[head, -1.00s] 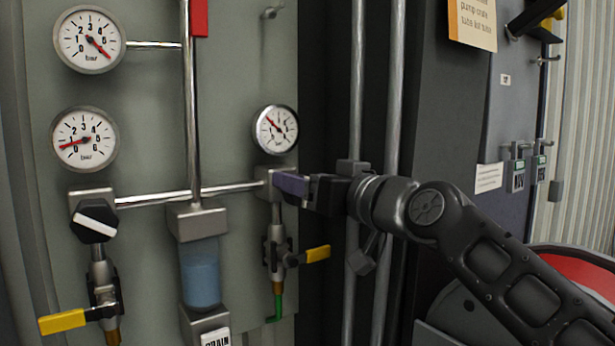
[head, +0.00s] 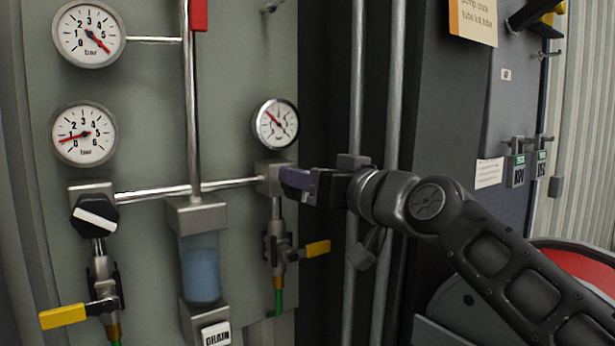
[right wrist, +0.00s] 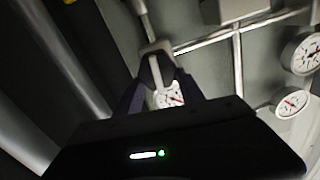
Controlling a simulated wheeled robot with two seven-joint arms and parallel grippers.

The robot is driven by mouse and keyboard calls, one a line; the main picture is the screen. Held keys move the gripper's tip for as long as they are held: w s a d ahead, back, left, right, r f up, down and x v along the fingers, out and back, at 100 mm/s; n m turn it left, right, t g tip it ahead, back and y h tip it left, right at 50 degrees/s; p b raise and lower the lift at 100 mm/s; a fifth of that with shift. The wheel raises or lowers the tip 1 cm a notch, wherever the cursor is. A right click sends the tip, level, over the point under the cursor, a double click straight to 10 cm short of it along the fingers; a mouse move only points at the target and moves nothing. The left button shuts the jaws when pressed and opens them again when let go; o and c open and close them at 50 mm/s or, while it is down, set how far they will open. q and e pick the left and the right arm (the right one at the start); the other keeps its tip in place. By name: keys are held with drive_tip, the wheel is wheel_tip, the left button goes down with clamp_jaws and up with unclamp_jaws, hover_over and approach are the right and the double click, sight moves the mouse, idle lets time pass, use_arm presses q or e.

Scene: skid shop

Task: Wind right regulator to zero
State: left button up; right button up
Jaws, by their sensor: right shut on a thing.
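The right regulator is a grey metal block (head: 268,174) at the right end of the horizontal pipe; its knob is hidden behind my fingers in the head view. My right gripper (head: 298,182) is shut on that knob, coming in from the right. In the right wrist view my fingers (right wrist: 160,95) reach either side of the grey regulator (right wrist: 155,62). The right gauge (head: 276,125) stands just above the block; its red needle points to the upper left, and its figures are too small to read. My left gripper is out of view.
The left regulator (head: 94,215) has a black knob with a white stripe. Two larger gauges (head: 84,134) (head: 89,34) hang at left. A yellow valve handle (head: 317,248) sits just below my right gripper. Vertical pipes (head: 391,100) stand close behind my wrist.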

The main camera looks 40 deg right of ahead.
sight(295, 194)
drive_tip(key=shift+a+f+n+b, duration=0.1)
drive_tip(key=shift+n+b, duration=0.7)
drive_tip(key=shift+b, duration=0.35)
drive_tip(key=shift+a+f+n+b, duration=0.1)
drive_tip(key=shift+a+n+b, duration=0.1)
drive_tip(key=shift+n+b, duration=1)
drive_tip(key=n+b, duration=0.2)
drive_tip(key=n, duration=0.3)
drive_tip(key=a+n+b, duration=0.1)
drive_tip(key=n+b, duration=0.1)
drive_tip(key=n, duration=0.3)
drive_tip(key=f+n+b, duration=0.1)
drive_tip(key=n+b, duration=0.1)
drive_tip(key=n, duration=0.2)
drive_tip(key=shift+a+n+b, duration=0.15)
drive_tip(key=shift+n+b, duration=0.15)
drive_tip(key=shift+n, duration=0.1)
drive_tip(key=shift+f, duration=0.1)
